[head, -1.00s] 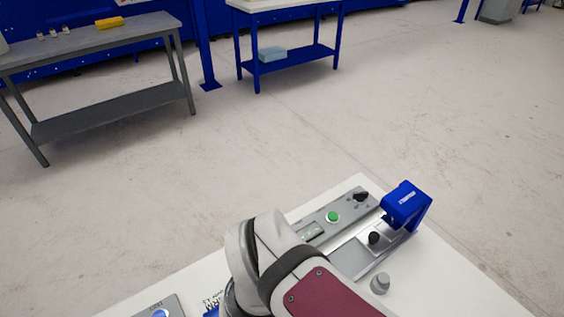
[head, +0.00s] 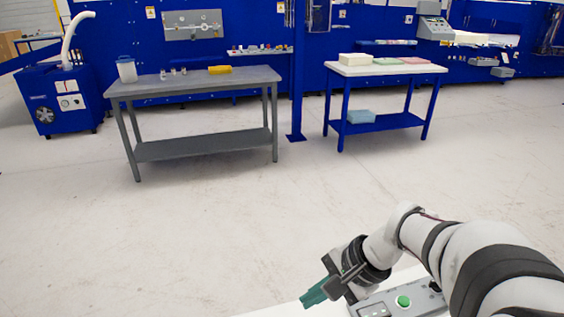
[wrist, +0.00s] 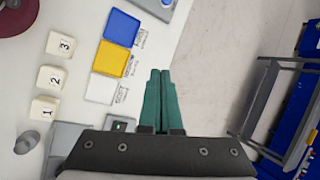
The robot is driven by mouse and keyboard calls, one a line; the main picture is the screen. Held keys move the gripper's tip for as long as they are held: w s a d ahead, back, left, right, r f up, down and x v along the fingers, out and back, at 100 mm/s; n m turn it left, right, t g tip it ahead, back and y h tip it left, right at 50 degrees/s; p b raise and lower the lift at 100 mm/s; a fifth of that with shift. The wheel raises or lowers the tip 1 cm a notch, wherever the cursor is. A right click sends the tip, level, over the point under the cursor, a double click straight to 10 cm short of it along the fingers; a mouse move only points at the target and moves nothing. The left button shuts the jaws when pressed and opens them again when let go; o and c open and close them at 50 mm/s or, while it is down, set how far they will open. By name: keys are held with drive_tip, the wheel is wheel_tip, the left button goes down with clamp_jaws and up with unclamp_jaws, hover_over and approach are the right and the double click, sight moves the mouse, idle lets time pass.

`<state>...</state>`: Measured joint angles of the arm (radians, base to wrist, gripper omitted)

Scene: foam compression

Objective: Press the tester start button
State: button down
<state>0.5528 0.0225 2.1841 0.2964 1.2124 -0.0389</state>
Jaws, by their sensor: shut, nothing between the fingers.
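A grey control panel with a round green button (head: 403,301) lies on the white table (head: 273,311) at the bottom of the head view. In the wrist view, a grey box with a blue button (wrist: 166,3) is cut off at the top edge. I cannot tell from the labels which button starts the tester. My gripper (head: 305,300) has dark green fingers. It is shut and empty, left of the green button and apart from it. In the wrist view its fingertips (wrist: 160,74) point up the picture, beside the coloured squares. Part of the panel is hidden by my arm.
Blue (wrist: 122,27), yellow (wrist: 111,59) and white (wrist: 100,88) labelled squares lie on the table. Blocks numbered 3 (wrist: 61,45), 2 (wrist: 52,77) and 1 (wrist: 45,108) stand left of them. A grey knob-like piece (wrist: 27,143) is lower left. Beyond the table the floor is open.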

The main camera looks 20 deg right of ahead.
drive_tip(key=w+d+f+m+t, duration=0.2)
drive_tip(key=w+d+m, duration=0.15)
drive_tip(key=d, duration=0.45)
drive_tip(key=m+t+h, duration=0.3)
drive_tip(key=m+t, duration=0.1)
drive_tip(key=m, duration=0.4)
hover_over(408, 304)
wheel_tip(408, 304, down, 7)
drive_tip(key=shift+d+f+n, duration=0.1)
drive_tip(key=shift+n, duration=0.15)
drive_tip(key=shift+f, duration=4.35)
drive_tip(key=shift+f, duration=0.1)
drive_tip(key=shift+f, duration=0.3)
